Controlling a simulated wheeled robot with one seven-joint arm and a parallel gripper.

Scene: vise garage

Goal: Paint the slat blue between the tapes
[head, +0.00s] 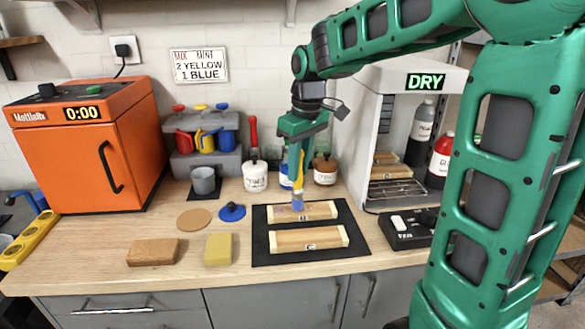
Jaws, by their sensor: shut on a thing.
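My gripper (298,150) is shut on an upright paintbrush (299,183) with a yellow handle and a blue lower end. The brush tip is at the left part of the rear wooden slat (314,211), seemingly touching it; exact contact is hard to tell. Paler bands, likely the tapes, show near the slat's ends. No blue paint shows clearly on it, and the brush hides part. A second slat (308,239) lies in front on the same black mat (262,257). A blue-labelled jar (285,183) stands behind, partly hidden by the brush. A blue lid (232,212) lies left of the mat.
A white jar (255,178) and a brown-labelled jar (325,171) stand behind the mat. A drying cabinet (412,78) marked DRY is at right. A brown block (153,252) and yellow sponge (218,249) lie front left. A grey cup (204,181) stands by an orange machine (82,150).

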